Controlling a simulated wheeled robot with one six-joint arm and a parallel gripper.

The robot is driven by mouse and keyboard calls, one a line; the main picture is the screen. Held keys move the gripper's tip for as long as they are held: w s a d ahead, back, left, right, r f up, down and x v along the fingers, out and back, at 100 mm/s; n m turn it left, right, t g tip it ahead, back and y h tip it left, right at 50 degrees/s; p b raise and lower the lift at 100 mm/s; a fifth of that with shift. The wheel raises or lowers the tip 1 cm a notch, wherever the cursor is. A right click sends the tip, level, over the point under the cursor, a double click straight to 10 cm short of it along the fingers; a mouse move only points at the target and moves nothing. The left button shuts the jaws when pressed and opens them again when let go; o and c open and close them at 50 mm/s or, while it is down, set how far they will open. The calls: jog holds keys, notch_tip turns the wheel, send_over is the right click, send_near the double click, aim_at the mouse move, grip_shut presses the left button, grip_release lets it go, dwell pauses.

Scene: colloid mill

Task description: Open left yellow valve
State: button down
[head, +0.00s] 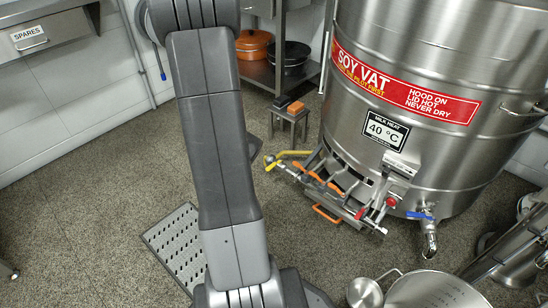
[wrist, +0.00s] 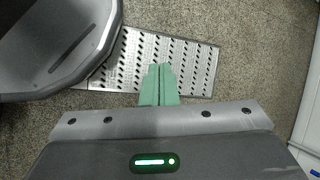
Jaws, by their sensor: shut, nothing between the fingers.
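A small yellow valve handle (head: 269,164) shows at the left end of the burner pipework, low in front of the soy vat, in the head view. A curved yellow pipe or hose (head: 292,153) lies just behind it. My gripper (wrist: 159,70) shows in the wrist view with its green fingers shut together and empty. It is above a perforated metal floor plate, apart from it. The valve does not show in the wrist view. The gripper's fingers are hidden behind my arm in the head view.
The steel soy vat (head: 420,150) stands at the right, with an orange-handled burner assembly (head: 322,183) and a blue-handled tap (head: 427,216) low on it. A small stool (head: 290,116) stands behind the valve. The perforated plate (head: 176,246) lies on the floor. Speckled floor is clear at left.

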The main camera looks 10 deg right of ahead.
jog(key=w+a+f+m+y, duration=0.1)
jog(key=w+a+f+m, duration=0.2)
jog(key=f, duration=0.4)
jog(key=w+a+f+m+t+y+p, duration=0.1)
jog(key=w+a+f+m, duration=0.2)
jog(key=f, duration=0.4)
jog(key=w+a+f+m+y+p, duration=0.1)
jog(key=w+a+f+m, duration=0.2)
jog(key=f+m, duration=0.2)
notch_tip(320, 180, down, 2)
jog(key=shift+w+a+f+t, duration=0.1)
jog(key=shift+w+a+t, duration=0.1)
jog(key=shift+a+t, duration=0.2)
